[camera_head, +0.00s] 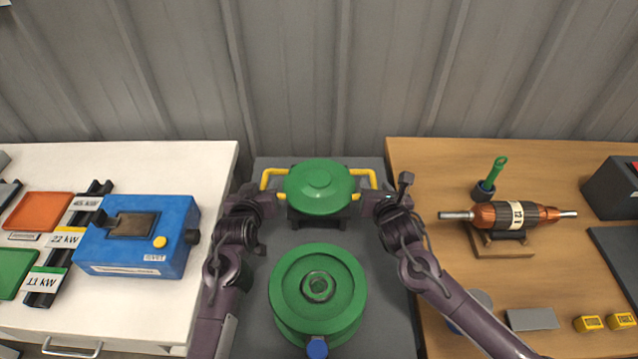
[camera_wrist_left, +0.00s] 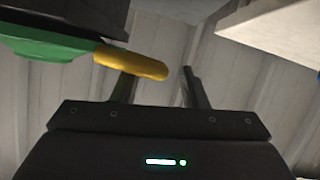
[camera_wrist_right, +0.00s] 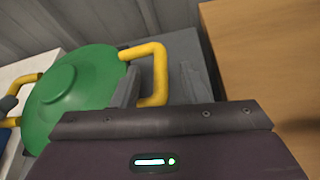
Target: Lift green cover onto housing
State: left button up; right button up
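The green cover (camera_head: 320,186) is a domed disc with a yellow handle on each side, at the back of the grey bench. The green housing (camera_head: 288,295) is round, with a hub in its middle, and stands nearer to me. My left gripper (camera_head: 254,199) is open at the cover's left side; in the left wrist view a yellow handle (camera_wrist_left: 130,63) crosses one finger and reaches into the gap. My right gripper (camera_head: 376,200) is open at the right side; in the right wrist view the yellow handle (camera_wrist_right: 160,75) lies between its spread fingers. Contact cannot be told.
A dark stand (camera_head: 318,219) shows under the cover. A blue box (camera_head: 130,262) stands on the white table at left. A copper rotor (camera_head: 505,215) rests on a cradle on the wooden table at right. A blue knob (camera_head: 317,347) sits at the housing's front. A ribbed wall closes the back.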

pick_arm(q)
jog(key=shift+x, duration=0.8)
pick_arm(e)
jog(key=shift+x, duration=0.8)
jog(key=shift+c, duration=0.2)
pick_arm(q)
grip_shut()
pick_arm(e)
grip_shut()
pick_arm(q)
jog(key=shift+s+f, duration=0.15)
jog(key=shift+f, duration=0.1)
jog(key=shift+d+r, duration=0.1)
jog(key=shift+r, duration=0.1)
pick_arm(e)
jog(key=shift+r, duration=0.2)
